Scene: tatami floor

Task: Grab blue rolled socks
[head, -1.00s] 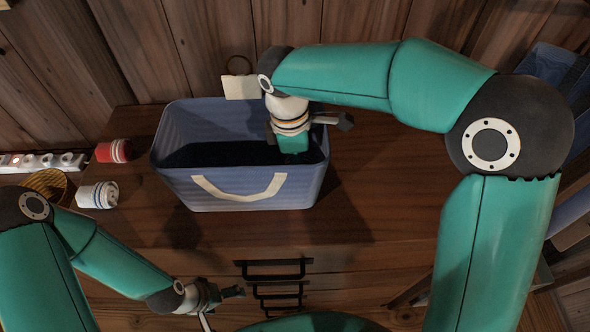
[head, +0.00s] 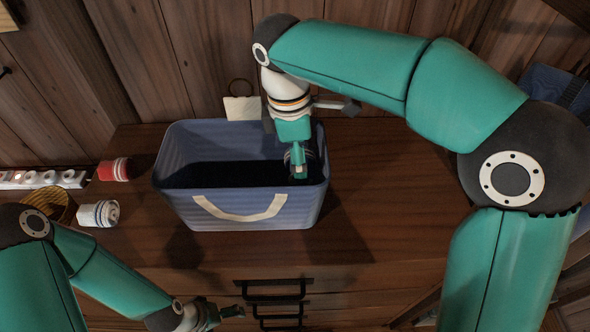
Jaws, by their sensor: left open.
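A white sock roll with blue stripes (head: 98,213) lies on the wooden cabinet top at the left, beside a round basket. A red sock roll (head: 114,169) lies behind it. My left gripper (head: 232,312) is open, low in front of the cabinet, well to the right of the rolls and apart from them. My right gripper (head: 298,168) points down into the right end of a blue fabric bin (head: 178,208). A small pale striped patch shows beside its fingers, but I cannot tell whether they hold it. The bin's floor is dark.
A woven basket (head: 48,203) stands at the left edge, with a white power strip (head: 42,179) behind it. A cream tag (head: 242,108) shows behind the bin. Black drawer handles (head: 275,289) are on the cabinet front. The cabinet top right of the bin is clear.

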